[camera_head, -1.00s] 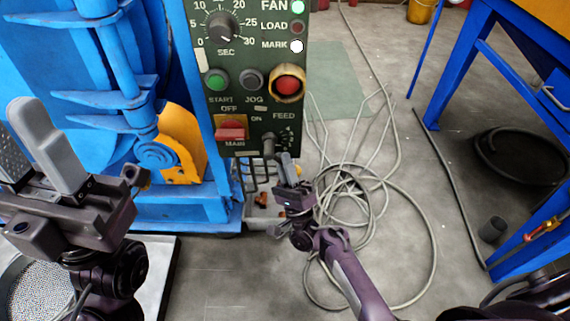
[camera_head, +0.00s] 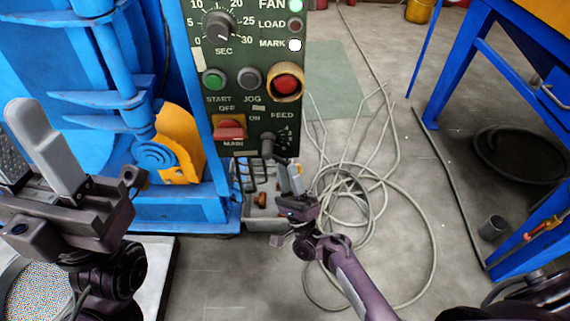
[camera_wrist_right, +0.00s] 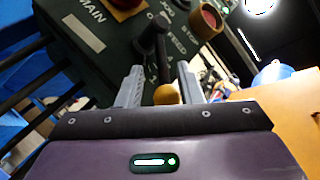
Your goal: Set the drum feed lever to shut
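The feed lever (camera_head: 268,145) is a dark handle at the lower right of the green control panel (camera_head: 240,110), below the FEED label, beside a small marked scale. My left gripper (camera_head: 22,140) is open and empty at the left, away from the panel.
The panel also carries a red emergency button (camera_head: 287,83), a red main switch (camera_head: 230,129) and a timer dial (camera_head: 219,25). A blue machine (camera_head: 90,70) stands left. A grey tray (camera_head: 262,212) sits below; cables (camera_head: 400,230) lie on the floor.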

